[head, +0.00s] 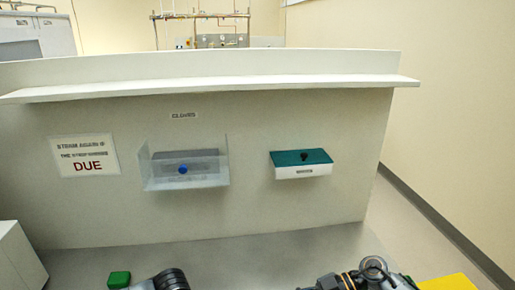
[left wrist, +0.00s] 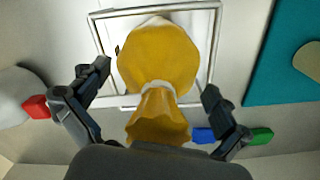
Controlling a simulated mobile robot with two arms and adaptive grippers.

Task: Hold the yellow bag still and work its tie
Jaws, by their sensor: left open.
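The yellow bag (left wrist: 157,58) shows in the left wrist view, with a full rounded body above and a flared end (left wrist: 157,120) below. A pale tie (left wrist: 158,86) circles its narrow neck. My left gripper (left wrist: 156,80) is open, with one finger on each side of the bag and visible gaps to it. The neck lies between the fingertips. The bag cannot be made out in the head view. Only parts of my arms show at the head view's bottom edge; my right gripper is not seen.
A pale metal-edged frame (left wrist: 213,45) lies behind the bag. Red (left wrist: 36,107), blue (left wrist: 203,135) and green (left wrist: 261,136) pieces lie near the fingers. A teal panel (left wrist: 275,70) is at right. The head view shows a glove box (head: 185,178), a teal-lidded box (head: 303,172) and a yellow surface (head: 447,283).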

